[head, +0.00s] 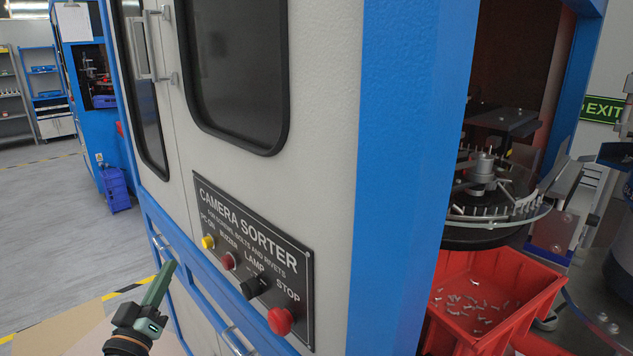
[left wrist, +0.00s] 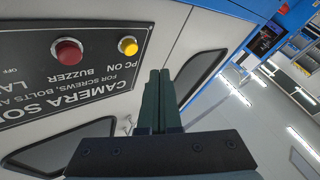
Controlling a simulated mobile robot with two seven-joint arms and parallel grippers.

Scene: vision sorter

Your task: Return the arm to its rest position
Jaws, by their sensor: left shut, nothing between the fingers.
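My left gripper (head: 160,284) is in the lower left of the head view, in front of the camera sorter's lower panel and left of its control plate. In the left wrist view its two dark green fingers (left wrist: 159,85) lie side by side, shut with nothing between them. The black control plate (head: 255,255) carries a yellow PC ON button (head: 208,242), a red buzzer button (head: 228,262), a black lamp switch (head: 257,285) and a red stop knob (head: 280,321). The yellow button (left wrist: 128,46) and red buzzer button (left wrist: 68,51) also show in the left wrist view. My right gripper is not in view.
A blue rail (head: 196,262) runs along the cabinet front near my left gripper. A red bin (head: 540,282) with small metal parts stands under a glass sorting disc (head: 530,222) at the right. Open floor (head: 50,215) lies at the left, with blue machines and shelves behind.

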